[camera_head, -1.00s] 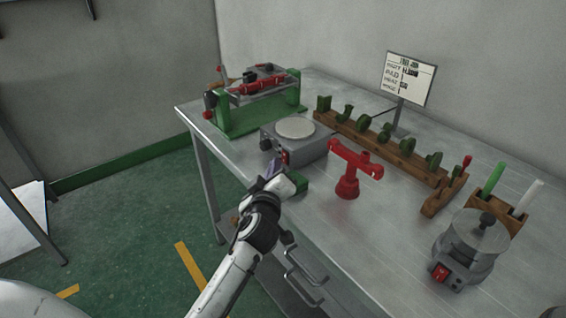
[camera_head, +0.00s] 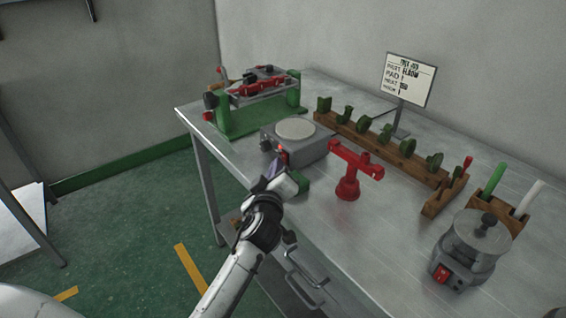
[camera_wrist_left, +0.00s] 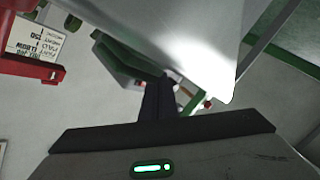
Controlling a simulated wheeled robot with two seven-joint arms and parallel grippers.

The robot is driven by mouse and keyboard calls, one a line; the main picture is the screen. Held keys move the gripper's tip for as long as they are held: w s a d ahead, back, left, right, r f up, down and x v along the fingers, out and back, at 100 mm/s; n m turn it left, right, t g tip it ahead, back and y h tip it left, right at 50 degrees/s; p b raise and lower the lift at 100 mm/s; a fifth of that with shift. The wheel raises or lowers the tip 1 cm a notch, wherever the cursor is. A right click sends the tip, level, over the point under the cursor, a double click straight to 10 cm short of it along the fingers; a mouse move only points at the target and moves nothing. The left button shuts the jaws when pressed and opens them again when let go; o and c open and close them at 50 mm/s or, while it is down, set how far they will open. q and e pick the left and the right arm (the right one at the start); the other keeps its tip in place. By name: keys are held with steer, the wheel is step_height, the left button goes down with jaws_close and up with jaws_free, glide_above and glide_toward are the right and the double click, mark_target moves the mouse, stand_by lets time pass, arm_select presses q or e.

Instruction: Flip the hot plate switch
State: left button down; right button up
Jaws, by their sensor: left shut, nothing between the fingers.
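The hot plate (camera_head: 312,147) is a grey box with a round pale plate on top, standing near the table's left front edge in the head view. Its small red switch (camera_head: 284,153) shows on the front face, just above my gripper. My left gripper (camera_head: 275,168) is shut and empty, close in front of the switch. I cannot tell whether it touches the switch, or which way the switch is set. In the left wrist view the shut fingers (camera_wrist_left: 158,98) show dark at the centre; the switch cannot be made out there. My right gripper is not in view.
A red stand (camera_head: 348,188) is right of the hot plate. A green-framed press (camera_head: 238,123) stands behind left. A wooden rack (camera_head: 400,158) with green pieces and a grey pot (camera_head: 468,250) are farther right. The table (camera_head: 385,225) is clear between stand and pot.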

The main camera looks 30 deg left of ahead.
arm_select(q)
steer(key=shift+s, duration=0.1)
steer(key=shift+s+a, duration=0.25)
steer(key=shift+s, duration=0.3)
steer(key=shift+s, duration=0.1)
steer(key=s, duration=0.1)
steer(key=s+a+p, duration=0.1)
steer(key=s, duration=0.1)
steer(key=s+a+p, duration=0.1)
steer(key=shift+s+r, duration=0.2)
steer(key=shift+r, duration=0.15)
stand_by(0.4)
